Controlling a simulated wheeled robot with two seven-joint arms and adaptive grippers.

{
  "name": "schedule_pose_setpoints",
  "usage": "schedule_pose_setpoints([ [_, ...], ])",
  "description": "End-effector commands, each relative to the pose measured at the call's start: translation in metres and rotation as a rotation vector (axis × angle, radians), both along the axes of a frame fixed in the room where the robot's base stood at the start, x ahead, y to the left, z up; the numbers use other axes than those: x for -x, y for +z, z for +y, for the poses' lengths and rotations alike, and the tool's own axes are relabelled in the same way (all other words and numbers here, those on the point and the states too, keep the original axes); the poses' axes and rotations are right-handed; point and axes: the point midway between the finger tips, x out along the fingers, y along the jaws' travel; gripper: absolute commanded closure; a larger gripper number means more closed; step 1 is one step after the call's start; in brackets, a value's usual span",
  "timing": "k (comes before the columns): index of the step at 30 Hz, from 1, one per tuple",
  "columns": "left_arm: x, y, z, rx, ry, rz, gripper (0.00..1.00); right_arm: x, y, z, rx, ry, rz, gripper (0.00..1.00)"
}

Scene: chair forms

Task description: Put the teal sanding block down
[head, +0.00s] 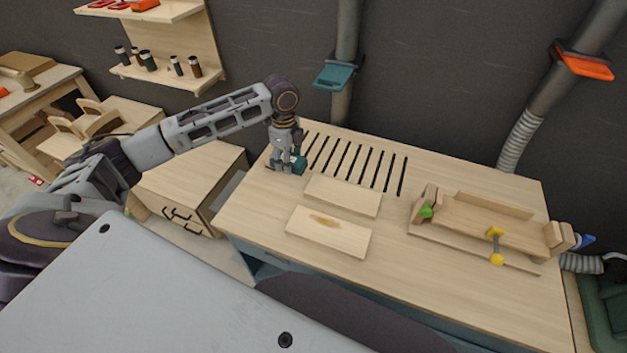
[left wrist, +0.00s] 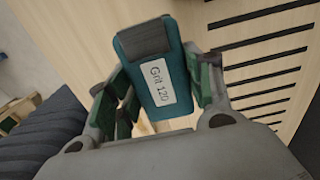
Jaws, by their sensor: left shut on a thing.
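The teal sanding block (left wrist: 172,100) has a dark grey pad at one end and a white label reading "Grit 120". It is held between the green-padded fingers of my left gripper (left wrist: 160,95) in the left wrist view. In the head view, my left gripper (head: 287,165) is at the left end of the workbench (head: 420,300), beside the slots, with a bit of the teal block (head: 299,163) showing. I cannot tell whether the block touches the bench top. My right gripper is not in view.
Two flat boards, one plain (head: 343,195) and one with a brown mark (head: 328,232), lie right of the gripper. A wooden clamping fixture (head: 480,225) with green and yellow parts stands farther right. A slotted grille (head: 355,160) runs along the back. The bench's front is clear.

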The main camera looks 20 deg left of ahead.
Motion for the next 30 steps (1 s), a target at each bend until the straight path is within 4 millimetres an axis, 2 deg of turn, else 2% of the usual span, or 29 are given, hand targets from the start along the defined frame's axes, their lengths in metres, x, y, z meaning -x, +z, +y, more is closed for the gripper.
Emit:
schedule_pose_setpoints([
  [13,0.0,-0.052,0.0,0.0,0.0,0.001,0.71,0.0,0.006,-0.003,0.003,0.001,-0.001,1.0],
  [26,0.0,-0.059,0.0,0.0,0.0,0.0,0.71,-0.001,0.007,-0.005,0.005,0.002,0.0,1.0],
  [30,0.001,-0.066,0.0,0.0,0.0,0.002,0.71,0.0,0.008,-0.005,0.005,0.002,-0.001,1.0],
])
